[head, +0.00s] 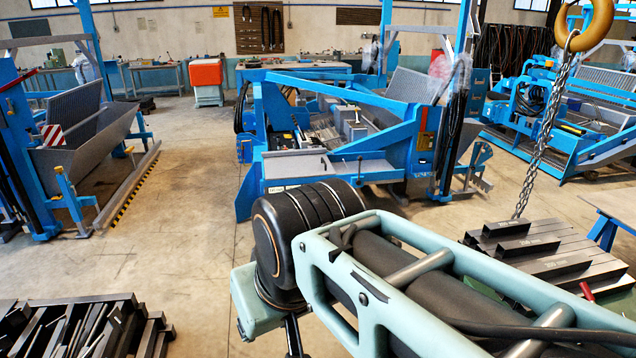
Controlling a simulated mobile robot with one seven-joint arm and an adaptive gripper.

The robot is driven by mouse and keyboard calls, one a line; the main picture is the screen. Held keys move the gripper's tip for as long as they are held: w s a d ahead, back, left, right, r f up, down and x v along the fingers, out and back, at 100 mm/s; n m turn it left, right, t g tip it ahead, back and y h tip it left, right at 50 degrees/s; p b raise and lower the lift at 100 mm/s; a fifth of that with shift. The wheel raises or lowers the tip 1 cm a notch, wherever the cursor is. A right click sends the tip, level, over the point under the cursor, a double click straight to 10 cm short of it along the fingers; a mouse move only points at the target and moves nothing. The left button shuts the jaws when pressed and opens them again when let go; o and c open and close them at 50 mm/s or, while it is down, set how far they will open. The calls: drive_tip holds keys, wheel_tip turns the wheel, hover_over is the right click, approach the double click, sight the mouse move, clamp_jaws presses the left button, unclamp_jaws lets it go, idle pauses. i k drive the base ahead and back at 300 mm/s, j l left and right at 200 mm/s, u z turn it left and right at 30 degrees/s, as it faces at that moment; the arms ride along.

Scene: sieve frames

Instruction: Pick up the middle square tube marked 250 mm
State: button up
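Three short dark square tubes lie on a stack of grey bars (590,243) at the right, one behind another. The middle square tube (528,246) lies between the far tube (506,227) and the near tube (561,268). Their markings are too small to read surely. My arm crosses the lower middle and right of the head view, to the left of and in front of the stack, and hides part of the floor there. My gripper is out of view, below the bottom edge, so its state does not show.
A chain with a yellow hook (584,24) hangs just behind the stack. A red-handled thing (587,291) is near the stack's front. Dark metal profiles (75,330) lie at the lower left. Blue machines (330,150) stand behind; the floor at left centre is clear.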

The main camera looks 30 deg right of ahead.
sight(523, 246)
drive_tip(key=i+z, duration=0.2)
drive_tip(key=z, duration=0.15)
drive_tip(key=i+z, duration=0.25)
drive_tip(key=z, duration=0.15)
drive_tip(key=i+z, duration=0.2)
drive_tip(key=z, duration=0.15)
drive_tip(key=i+z, duration=0.15)
drive_tip(key=z, duration=0.25)
drive_tip(key=i+z, duration=0.2)
drive_tip(key=z, duration=0.2)
drive_tip(key=i+z, duration=0.15)
drive_tip(key=z, duration=0.25)
drive_tip(key=i+z, duration=0.15)
drive_tip(key=z, duration=0.15)
drive_tip(key=i+z, duration=0.15)
drive_tip(key=z, duration=0.2)
drive_tip(key=i+l+z, duration=0.15)
drive_tip(key=l+z, duration=0.15)
drive_tip(key=z, duration=0.15)
drive_tip(key=i+l, duration=0.1)
drive_tip(key=l, duration=0.25)
